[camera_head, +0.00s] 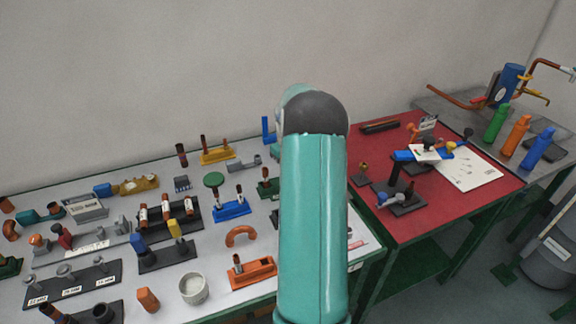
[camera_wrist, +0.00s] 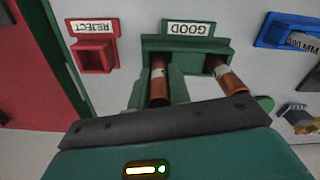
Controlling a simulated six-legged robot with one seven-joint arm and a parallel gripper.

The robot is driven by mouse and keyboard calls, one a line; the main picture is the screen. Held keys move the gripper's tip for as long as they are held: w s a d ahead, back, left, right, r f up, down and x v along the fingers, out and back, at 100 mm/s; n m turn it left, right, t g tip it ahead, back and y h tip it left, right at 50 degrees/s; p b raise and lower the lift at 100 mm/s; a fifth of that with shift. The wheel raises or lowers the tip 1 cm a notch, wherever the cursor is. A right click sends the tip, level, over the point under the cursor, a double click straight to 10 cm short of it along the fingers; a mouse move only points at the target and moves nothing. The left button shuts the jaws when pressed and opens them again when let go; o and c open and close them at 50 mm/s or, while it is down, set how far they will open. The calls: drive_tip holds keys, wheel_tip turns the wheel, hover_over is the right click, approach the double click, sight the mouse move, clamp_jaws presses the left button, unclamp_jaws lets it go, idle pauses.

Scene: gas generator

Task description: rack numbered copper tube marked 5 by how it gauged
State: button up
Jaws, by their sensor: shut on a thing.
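In the wrist view my gripper (camera_wrist: 160,92) is shut on a copper tube (camera_wrist: 158,84) with a pale label band; its number is not readable. The tube's far end meets a slot of the green GOOD rack (camera_wrist: 153,44); I cannot tell how deep it sits. A second copper tube (camera_wrist: 229,80) with a white band stands in the rack's other slot, to the right. The red REJECT rack (camera_wrist: 93,56) is left of it and looks empty. In the head view my arm hides the gripper and the held tube.
A black rack (camera_head: 185,222) holds several labelled copper tubes. Gauges (camera_head: 72,282), an orange block (camera_head: 253,273) and a white cup (camera_head: 193,289) stand on the grey bench. A red-topped table (camera_head: 425,208) is at right. In the wrist view a blue holder (camera_wrist: 277,30) stands right of the GOOD rack.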

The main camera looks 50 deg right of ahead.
drive_tip(key=shift+f, duration=0.7)
drive_tip(key=o, duration=0.9)
drive_tip(key=shift+o, duration=0.2)
drive_tip(key=shift+r, duration=0.15)
wheel_tip(320, 180, up, 13)
drive_tip(key=shift+f, duration=0.1)
drive_tip(key=shift+r, duration=0.4)
drive_tip(key=shift+a, duration=0.15)
